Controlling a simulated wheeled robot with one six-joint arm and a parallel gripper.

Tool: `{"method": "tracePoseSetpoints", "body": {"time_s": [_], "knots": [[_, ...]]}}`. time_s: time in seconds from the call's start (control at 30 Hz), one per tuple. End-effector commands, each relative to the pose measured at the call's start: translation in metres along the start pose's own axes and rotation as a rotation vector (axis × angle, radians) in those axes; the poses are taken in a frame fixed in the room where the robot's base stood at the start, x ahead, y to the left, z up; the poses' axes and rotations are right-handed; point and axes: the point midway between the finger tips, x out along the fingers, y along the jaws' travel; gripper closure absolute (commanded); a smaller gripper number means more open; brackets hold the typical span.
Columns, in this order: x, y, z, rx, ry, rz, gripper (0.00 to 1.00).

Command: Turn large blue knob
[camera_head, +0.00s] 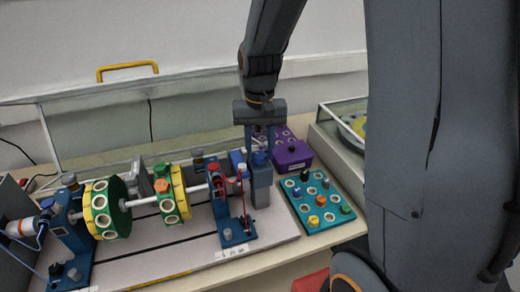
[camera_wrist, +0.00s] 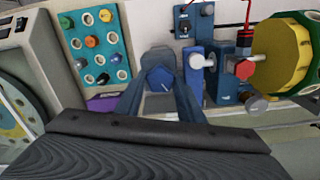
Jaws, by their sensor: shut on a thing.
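The large blue knob (camera_wrist: 160,79) shows between my fingers in the wrist view, on top of a grey block. In the head view the knob (camera_head: 260,159) is partly hidden below my fingers, at the right end of the rotor rig. My gripper (camera_head: 260,150) points down over it from above. In the wrist view my gripper (camera_wrist: 161,70) is shut on the knob, one finger at each side. The knob's far side and the exact finger contact are hidden.
A teal board (camera_head: 318,202) with several coloured knobs lies to the right. A purple box (camera_head: 291,153) stands behind it. The rig's green-and-yellow discs (camera_head: 106,208) and red-capped blue bearing stand (camera_head: 236,230) are to the left. A clear cover with a yellow handle (camera_head: 127,67) stands behind.

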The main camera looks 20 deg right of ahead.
Motion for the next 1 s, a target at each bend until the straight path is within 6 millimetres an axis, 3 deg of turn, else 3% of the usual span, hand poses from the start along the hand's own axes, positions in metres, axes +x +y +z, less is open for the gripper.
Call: {"method": "tracePoseSetpoints", "body": {"time_s": [0.1,0.13,0.23,0.63,1.0], "knots": [[-0.001,0.000,-0.001,0.001,0.002,-0.001,0.88],[-0.001,0.000,-0.001,0.001,0.002,-0.001,0.64],[-0.001,0.000,-0.001,0.001,0.002,0.000,0.47],[-0.006,0.000,-0.001,0.001,0.002,-0.001,0.46],[-0.059,-0.001,-0.002,0.001,0.005,-0.001,0.46]]}}
